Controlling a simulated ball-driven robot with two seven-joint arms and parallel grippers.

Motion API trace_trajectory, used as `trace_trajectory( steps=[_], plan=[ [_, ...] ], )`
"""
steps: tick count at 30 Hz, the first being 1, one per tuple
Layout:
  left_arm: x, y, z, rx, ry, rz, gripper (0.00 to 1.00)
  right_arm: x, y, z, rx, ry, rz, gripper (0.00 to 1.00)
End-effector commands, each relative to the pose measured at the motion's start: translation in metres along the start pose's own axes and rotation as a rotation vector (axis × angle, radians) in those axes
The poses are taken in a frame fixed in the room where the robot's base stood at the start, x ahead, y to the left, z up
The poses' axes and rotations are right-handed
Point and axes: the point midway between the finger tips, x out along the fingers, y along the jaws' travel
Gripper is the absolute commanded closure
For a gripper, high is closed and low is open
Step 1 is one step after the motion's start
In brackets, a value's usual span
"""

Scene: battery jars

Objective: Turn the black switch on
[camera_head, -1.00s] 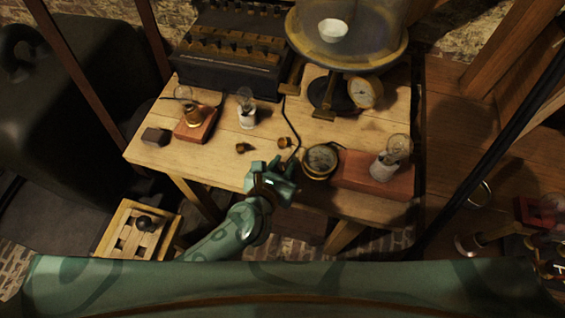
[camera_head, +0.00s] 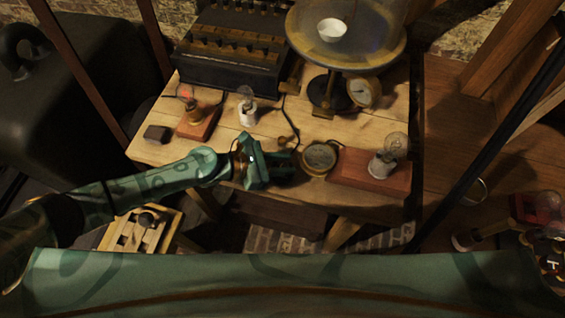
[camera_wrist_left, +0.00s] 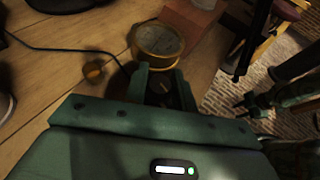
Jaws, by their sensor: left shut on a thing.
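My left gripper (camera_head: 288,166) is at the front edge of the wooden table, just left of the round brass gauge (camera_head: 319,157). In the left wrist view the gripper (camera_wrist_left: 161,74) points toward the gauge (camera_wrist_left: 158,40). Its fingers are shut on a small part of a dark round thing (camera_wrist_left: 178,92), which looks like the black switch. The fingers and palm hide most of it, and its lever position cannot be made out.
A bulb (camera_head: 186,91) on a left brick-red block glows reddish. Other bulbs stand at the middle (camera_head: 246,108) and on the right red block (camera_head: 369,174). A dark box (camera_head: 230,52) and a glass-domed device (camera_head: 345,40) fill the back. A cable crosses the table.

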Motion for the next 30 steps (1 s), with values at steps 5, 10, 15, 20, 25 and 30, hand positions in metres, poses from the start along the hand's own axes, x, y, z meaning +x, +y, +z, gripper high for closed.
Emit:
trace_trajectory(
  steps=[5, 10, 15, 20, 25, 30],
  plan=[
    [0.002, 0.002, -0.007, 0.062, 0.001, -0.146, 0.97, 0.026, -0.003, 0.007, 0.000, -0.014, -0.005, 0.64],
    [0.003, 0.002, -0.006, 0.115, 0.000, -0.275, 0.97, 0.045, -0.005, 0.014, 0.000, -0.026, -0.009, 0.64],
    [0.002, 0.001, -0.005, 0.157, 0.000, -0.377, 0.97, 0.060, -0.006, 0.019, 0.000, -0.036, -0.012, 0.64],
    [0.002, 0.001, -0.004, 0.185, 0.000, -0.443, 0.97, 0.069, -0.008, 0.022, 0.000, -0.043, -0.014, 0.64],
    [0.001, 0.001, -0.002, 0.201, 0.000, -0.483, 0.97, 0.074, -0.008, 0.024, 0.000, -0.046, -0.016, 0.64],
    [0.000, 0.001, -0.001, 0.208, -0.001, -0.498, 0.97, 0.075, -0.009, 0.024, 0.000, -0.047, -0.016, 0.64]
  ],
)
